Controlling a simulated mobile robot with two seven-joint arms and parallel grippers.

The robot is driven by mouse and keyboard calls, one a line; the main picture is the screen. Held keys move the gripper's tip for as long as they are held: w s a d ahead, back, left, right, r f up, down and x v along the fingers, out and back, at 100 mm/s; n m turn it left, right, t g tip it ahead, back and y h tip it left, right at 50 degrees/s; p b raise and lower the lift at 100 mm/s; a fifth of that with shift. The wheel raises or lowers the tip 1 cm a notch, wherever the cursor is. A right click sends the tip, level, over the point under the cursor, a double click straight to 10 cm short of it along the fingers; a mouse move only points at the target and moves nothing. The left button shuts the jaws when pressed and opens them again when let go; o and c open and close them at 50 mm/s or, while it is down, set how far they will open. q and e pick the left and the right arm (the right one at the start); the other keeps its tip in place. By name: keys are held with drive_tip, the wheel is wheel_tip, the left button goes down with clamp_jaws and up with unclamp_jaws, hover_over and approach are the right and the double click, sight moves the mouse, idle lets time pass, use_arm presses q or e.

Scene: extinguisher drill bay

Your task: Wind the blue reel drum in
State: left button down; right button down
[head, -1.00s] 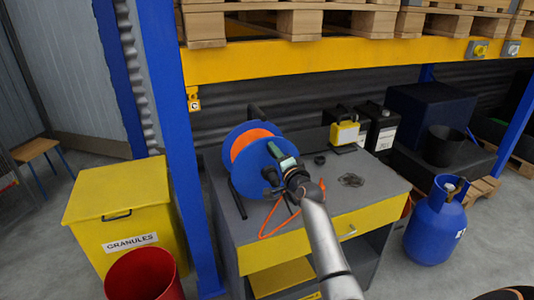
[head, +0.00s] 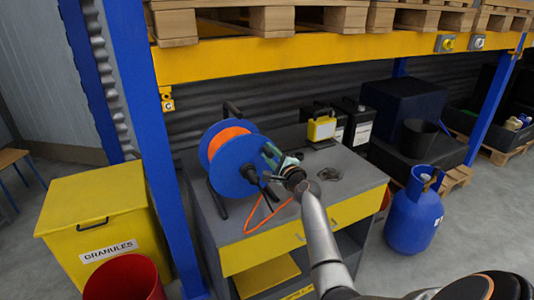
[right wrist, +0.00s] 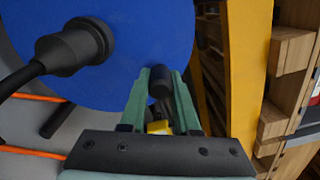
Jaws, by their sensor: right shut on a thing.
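The blue reel drum (head: 236,168), wound with orange cable (head: 226,136), stands in a black frame on the grey bench. Orange cable (head: 262,215) also trails loose over the bench's front. In the right wrist view, the blue disc (right wrist: 140,25) fills the upper left, with a round black fitting (right wrist: 78,45) and a dark bar leading left from it. My right gripper (head: 269,157) is at the right side of the disc. Its green fingers are shut on a black crank knob (right wrist: 160,84) standing out from the disc; they partly hide the knob. My left gripper is out of view.
A yellow lamp-like box (head: 321,128) and black canisters (head: 357,123) stand at the back of the bench (head: 352,190). A blue gas cylinder (head: 414,212) is on the floor at right. A yellow granules bin (head: 110,212) and red bucket (head: 124,280) are at left. A blue post (head: 150,130) rises close by.

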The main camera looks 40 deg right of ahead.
drive_tip(key=shift+d+r, duration=0.1)
drive_tip(key=shift+d, duration=0.05)
idle(0.3)
drive_tip(key=c, duration=1.1)
unclamp_jaws()
drive_tip(key=o, duration=0.5)
drive_tip(key=shift+c, duration=0.2)
drive_tip(key=shift+s, duration=0.1)
drive_tip(key=p+v, duration=0.1)
drive_tip(key=v, duration=1.1)
drive_tip(key=shift+s, duration=0.15)
